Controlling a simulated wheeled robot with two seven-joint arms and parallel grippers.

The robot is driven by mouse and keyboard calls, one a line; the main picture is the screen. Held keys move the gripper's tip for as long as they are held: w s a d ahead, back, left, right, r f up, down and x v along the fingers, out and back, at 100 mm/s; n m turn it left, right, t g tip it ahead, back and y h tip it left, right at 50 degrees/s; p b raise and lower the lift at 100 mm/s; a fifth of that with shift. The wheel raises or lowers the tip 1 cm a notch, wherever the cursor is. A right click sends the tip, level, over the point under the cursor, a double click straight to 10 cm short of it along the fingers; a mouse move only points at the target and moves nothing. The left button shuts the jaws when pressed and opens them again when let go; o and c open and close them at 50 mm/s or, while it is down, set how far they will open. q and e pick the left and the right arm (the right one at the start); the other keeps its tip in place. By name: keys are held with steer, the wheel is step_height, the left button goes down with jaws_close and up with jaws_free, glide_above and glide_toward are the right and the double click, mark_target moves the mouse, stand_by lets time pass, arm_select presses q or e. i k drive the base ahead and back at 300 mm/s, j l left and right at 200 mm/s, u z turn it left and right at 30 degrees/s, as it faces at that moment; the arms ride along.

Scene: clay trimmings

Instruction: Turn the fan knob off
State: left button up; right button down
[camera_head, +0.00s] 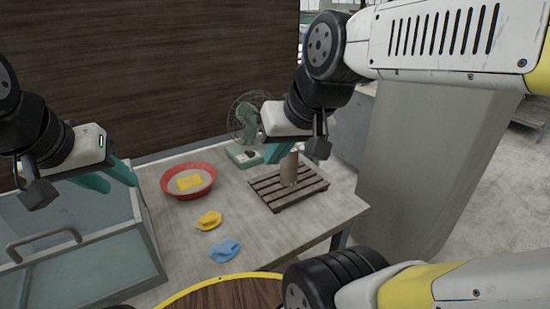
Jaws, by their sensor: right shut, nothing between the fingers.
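A green desk fan (247,118) with a wire cage stands at the back of the table, against the dark wall panel. Its green and pale base (241,155) faces me, but the knob is too small to tell clearly. My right gripper (277,153) is shut and empty, just right of the fan base and seemingly nearer to me; its body hides part of the fan's right side. I cannot tell whether it touches the fan. My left gripper (113,178) has its teal fingers apart, is empty, and hangs above the glass-sided box at left.
A red bowl (166,191) holds a yellow block (190,181). A yellow lump (209,220) and a blue lump (224,250) lie in front. A grey-brown cylinder (289,168) stands on a slatted wooden rack (310,187). A clear box (80,258) fills the left.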

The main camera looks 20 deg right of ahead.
mark_target(251, 154)
steer(key=l, duration=0.9)
steer(key=i+l+u, duration=0.1)
steer(key=u, duration=0.4)
steer(key=i+l+u, duration=0.15)
steer(key=u, duration=0.35)
